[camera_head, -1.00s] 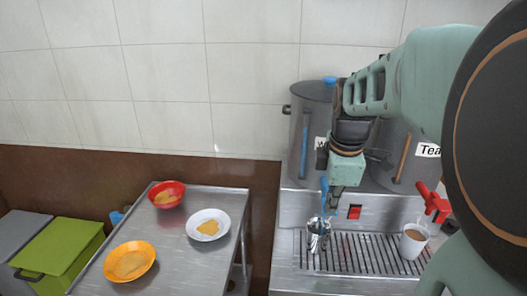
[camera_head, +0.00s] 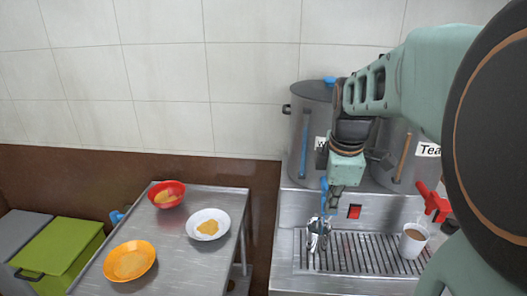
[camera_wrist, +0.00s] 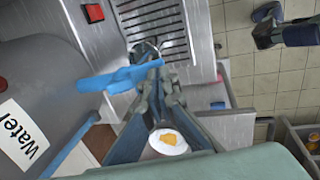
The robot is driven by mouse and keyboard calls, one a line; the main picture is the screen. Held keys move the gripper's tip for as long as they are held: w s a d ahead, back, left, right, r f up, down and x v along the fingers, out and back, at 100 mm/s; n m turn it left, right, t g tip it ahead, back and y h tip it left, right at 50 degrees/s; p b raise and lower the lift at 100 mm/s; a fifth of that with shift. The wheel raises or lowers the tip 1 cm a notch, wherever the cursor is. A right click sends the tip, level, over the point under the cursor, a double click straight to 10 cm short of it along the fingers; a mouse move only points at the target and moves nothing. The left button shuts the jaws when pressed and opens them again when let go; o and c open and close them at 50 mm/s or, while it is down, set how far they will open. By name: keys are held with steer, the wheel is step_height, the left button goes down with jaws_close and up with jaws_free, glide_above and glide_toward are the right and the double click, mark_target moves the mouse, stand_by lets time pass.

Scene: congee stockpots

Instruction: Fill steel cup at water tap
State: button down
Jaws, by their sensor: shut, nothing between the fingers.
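The steel cup (camera_head: 313,241) stands on the drip tray below the water tap, at the tray's left end. It shows small and partly covered in the wrist view (camera_wrist: 142,47). The blue water tap handle (camera_wrist: 110,80) extends across the wrist view from the pot labelled Water (camera_head: 297,120). My gripper (camera_head: 335,203) is shut and empty, pointing down beside the blue tap. In the wrist view my gripper's fingertips (camera_wrist: 160,80) are close to the handle's end; I cannot tell whether they touch it. The water level inside the cup cannot be seen.
The slatted drip tray (camera_head: 365,262) holds a white cup of brown drink (camera_head: 413,240) at right, near a red tap (camera_head: 433,203). A steel table (camera_head: 185,262) at left bears red, white and orange dishes. A green-lidded box (camera_head: 62,245) stands farther left.

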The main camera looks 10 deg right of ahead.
steer(key=shift+r, duration=0.1)
steer(key=shift+r+p, duration=0.65)
steer(key=shift+r, duration=0.05)
